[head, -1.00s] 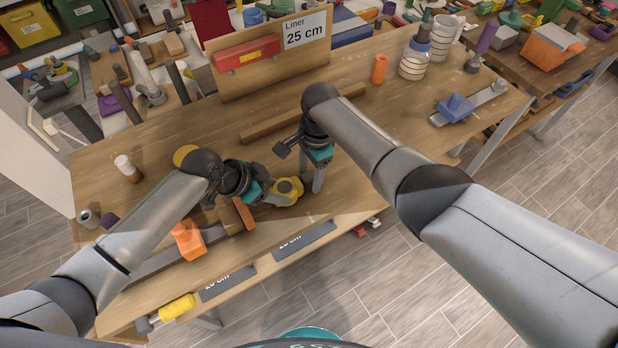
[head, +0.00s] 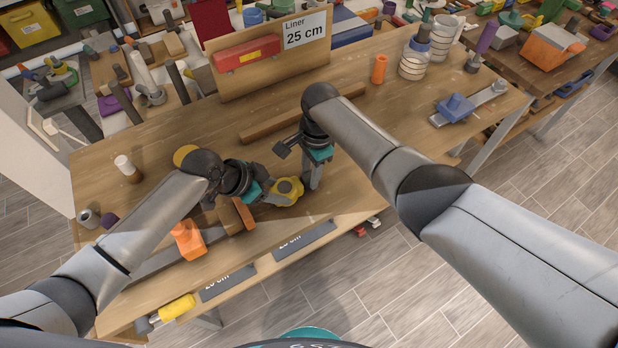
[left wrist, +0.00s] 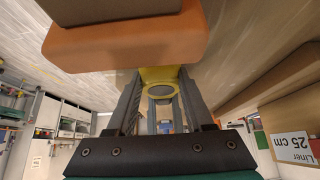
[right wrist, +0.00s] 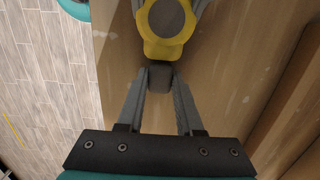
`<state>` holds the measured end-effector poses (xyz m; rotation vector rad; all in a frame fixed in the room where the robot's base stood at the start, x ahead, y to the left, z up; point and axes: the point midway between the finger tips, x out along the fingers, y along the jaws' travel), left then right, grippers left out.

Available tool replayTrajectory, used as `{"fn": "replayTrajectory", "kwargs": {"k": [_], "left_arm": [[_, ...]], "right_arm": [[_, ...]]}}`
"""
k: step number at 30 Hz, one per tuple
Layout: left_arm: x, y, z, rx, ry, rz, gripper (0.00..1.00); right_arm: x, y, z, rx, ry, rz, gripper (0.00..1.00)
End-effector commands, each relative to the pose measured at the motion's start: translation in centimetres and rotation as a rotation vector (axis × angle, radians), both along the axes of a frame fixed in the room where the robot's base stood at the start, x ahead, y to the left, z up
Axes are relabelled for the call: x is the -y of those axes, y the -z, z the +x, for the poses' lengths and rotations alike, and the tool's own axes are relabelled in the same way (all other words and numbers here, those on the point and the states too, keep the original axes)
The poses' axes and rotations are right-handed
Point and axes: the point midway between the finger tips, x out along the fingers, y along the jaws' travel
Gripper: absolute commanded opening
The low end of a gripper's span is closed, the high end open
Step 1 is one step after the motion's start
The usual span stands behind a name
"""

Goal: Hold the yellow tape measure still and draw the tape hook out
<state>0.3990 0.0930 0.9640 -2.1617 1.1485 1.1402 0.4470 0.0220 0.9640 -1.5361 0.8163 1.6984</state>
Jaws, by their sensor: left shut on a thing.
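The yellow tape measure (head: 288,190) with a dark round face is above the front part of the workbench. My left gripper (head: 268,194) is shut on its body; the left wrist view shows the yellow case (left wrist: 160,88) between the fingers. My right gripper (head: 311,183) points down just right of it. In the right wrist view, the dark grey hook block (right wrist: 160,76) sticks out from the yellow case (right wrist: 165,25) and lies between my right fingertips (right wrist: 161,85). Whether the fingers press on it is unclear. No drawn-out tape shows.
A long wooden strip (head: 300,115) and a sign board (head: 270,75) stand behind. Bottles (head: 415,60) and a blue tool (head: 455,107) are at the right. The bench's front edge is close by.

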Motion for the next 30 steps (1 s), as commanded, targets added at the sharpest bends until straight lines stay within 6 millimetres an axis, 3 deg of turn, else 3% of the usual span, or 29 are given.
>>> {"fn": "replayTrajectory", "kwargs": {"k": [1,9,20,26,30], "left_arm": [[0.0,0.0,0.0,0.001,-0.001,0.0,0.0],[0.0,0.0,0.0,0.001,-0.001,0.0,0.0],[0.0,0.0,0.0,0.001,-0.001,0.0,0.0],[0.0,0.0,0.0,0.001,-0.001,0.0,0.0],[0.0,0.0,0.0,0.001,-0.001,0.0,0.0]], "right_arm": [[0.0,0.0,0.0,0.0,0.0,0.0,0.42],[0.0,0.0,0.0,0.0,0.0,0.0,0.69],[0.0,-0.5,0.1,0.002,-0.001,0.001,0.69],[0.2,-2.5,0.2,0.003,0.0,0.002,0.69],[0.4,-4.9,0.4,0.004,0.0,0.003,0.69]]}}
